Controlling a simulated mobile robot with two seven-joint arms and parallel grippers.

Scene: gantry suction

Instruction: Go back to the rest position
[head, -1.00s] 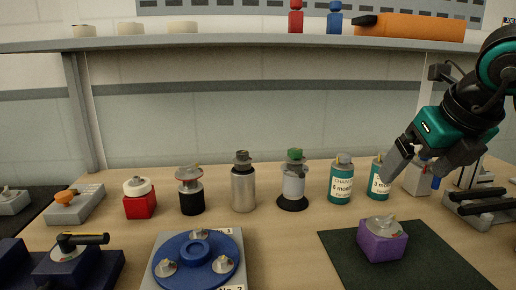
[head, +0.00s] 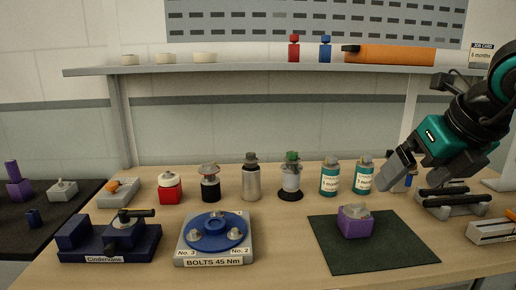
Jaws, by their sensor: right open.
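My right gripper (head: 402,172) comes in from the right on a black and teal arm. Its jaws are open and empty. It hangs above the back right of the wooden bench (head: 290,262), in front of a small light-coloured block that it partly hides. A purple block with a metal piece on top (head: 355,221) sits on a dark green mat (head: 395,257), below and left of the gripper and apart from it. My left gripper is not in view.
A row of bottles and fixtures, including a teal canister (head: 330,180), lines the back. A blue bolt plate (head: 214,232) and a Cindervane vise (head: 110,243) stand at front left. Grey fixtures (head: 452,203) stand at right. A shelf (head: 270,68) runs above.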

